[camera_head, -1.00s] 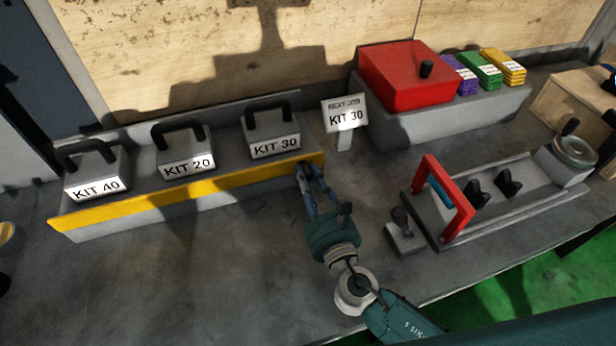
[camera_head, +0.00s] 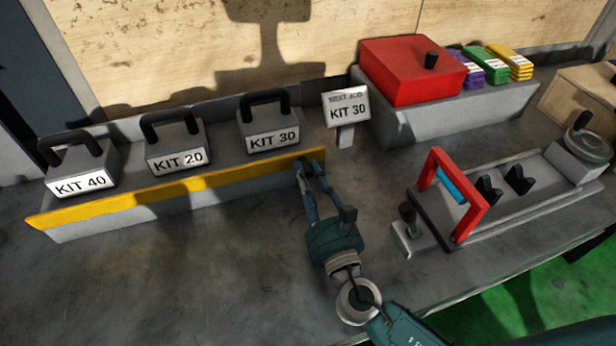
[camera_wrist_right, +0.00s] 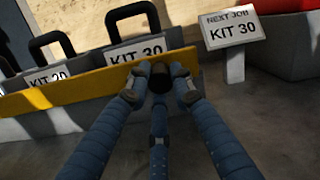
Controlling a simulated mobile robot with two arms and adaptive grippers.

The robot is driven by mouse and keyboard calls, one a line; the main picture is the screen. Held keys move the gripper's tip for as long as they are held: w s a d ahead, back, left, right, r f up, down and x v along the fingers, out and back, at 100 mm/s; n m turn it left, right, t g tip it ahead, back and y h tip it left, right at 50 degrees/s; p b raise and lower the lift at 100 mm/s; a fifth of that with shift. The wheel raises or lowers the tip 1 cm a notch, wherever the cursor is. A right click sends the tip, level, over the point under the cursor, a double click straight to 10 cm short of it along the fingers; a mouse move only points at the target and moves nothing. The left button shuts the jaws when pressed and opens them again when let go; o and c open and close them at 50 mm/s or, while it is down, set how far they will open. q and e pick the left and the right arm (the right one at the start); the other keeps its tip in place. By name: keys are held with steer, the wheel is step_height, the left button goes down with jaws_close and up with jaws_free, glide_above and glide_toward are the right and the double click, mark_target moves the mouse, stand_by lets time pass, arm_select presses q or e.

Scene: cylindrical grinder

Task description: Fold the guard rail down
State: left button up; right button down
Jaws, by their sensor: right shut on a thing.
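The guard rail (camera_head: 180,191) is a long yellow bar along the front edge of the kit shelf. It stands up in front of the kit boxes, and its yellow face also shows in the right wrist view (camera_wrist_right: 60,96). My right gripper (camera_head: 307,164) is at the rail's right end, shut on it. In the right wrist view, the fingers (camera_wrist_right: 158,82) close around the rail's end, with a dark round part between them. The exact contact is partly hidden by the fingers. My left gripper is not in view.
Behind the rail stand handled boxes KIT 40 (camera_head: 82,172), KIT 20 (camera_head: 176,148) and KIT 30 (camera_head: 268,128). A NEXT JOB KIT 30 sign (camera_head: 346,110) stands right of the shelf. A red box (camera_head: 405,75) and a red-handled fixture (camera_head: 470,215) are farther right. The bench before the rail is clear.

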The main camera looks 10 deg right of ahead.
steer(key=c, duration=1.5)
jaws_free()
steer(key=v, duration=1.2)
